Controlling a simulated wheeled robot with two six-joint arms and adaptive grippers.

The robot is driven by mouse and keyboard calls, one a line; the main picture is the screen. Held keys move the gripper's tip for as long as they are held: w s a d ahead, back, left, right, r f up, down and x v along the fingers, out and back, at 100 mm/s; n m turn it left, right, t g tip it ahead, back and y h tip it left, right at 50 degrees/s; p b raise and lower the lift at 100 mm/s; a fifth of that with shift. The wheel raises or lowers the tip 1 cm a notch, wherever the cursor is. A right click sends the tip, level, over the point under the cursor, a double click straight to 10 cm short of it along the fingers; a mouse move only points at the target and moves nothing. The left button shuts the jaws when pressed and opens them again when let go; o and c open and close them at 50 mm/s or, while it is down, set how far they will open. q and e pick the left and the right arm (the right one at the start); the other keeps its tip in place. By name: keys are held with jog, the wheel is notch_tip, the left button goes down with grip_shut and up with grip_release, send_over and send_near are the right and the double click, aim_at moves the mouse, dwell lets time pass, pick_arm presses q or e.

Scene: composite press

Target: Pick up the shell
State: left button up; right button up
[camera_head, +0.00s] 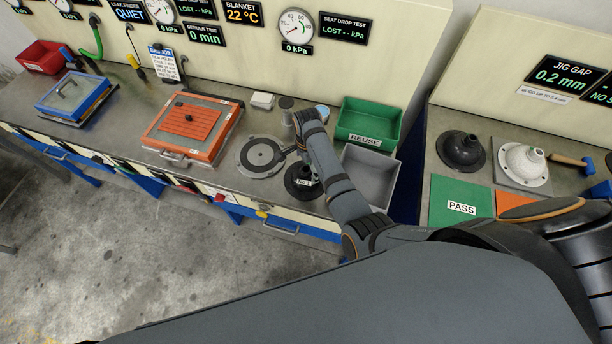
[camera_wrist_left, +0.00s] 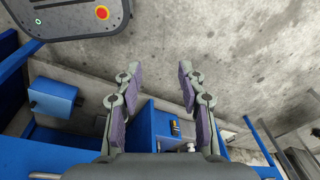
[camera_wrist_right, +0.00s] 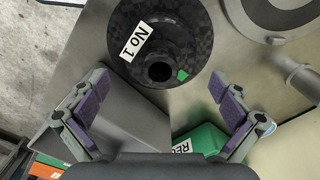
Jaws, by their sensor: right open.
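The shell (camera_head: 303,190) is a black flanged cone with a white "No 1" label, standing on the bench near its front edge. In the right wrist view the shell (camera_wrist_right: 190,38) is at the top centre, with its round open neck towards the camera and a small green mark on its flange. My right gripper (camera_wrist_right: 160,82) is open and empty above the bench, close to the shell, which lies ahead of the fingers. My left gripper (camera_wrist_left: 159,70) is open and empty, over the floor by the bench's blue frame.
A round grey plate (camera_head: 246,168) lies left of the shell. A grey bin (camera_head: 378,206) and a green REUSE bin (camera_head: 365,138) stand right of it. On the right bench are another black cone (camera_head: 460,150), a white one (camera_head: 524,163) and a green PASS mat (camera_head: 445,190).

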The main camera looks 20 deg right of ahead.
aim_at(307, 168)
notch_tip(307, 168, down, 3)
jog(key=b, duration=0.2)
jog(key=shift+a+f+b, duration=0.1)
jog(key=shift+b, duration=0.25)
jog(key=c, duration=1.3)
pick_arm(q)
jog(key=s+f, duration=0.1)
jog(key=f, duration=0.2)
jog(key=shift+s, duration=0.35)
jog(key=shift+r, duration=0.1)
pick_arm(e)
jog(key=shift+r, duration=0.25)
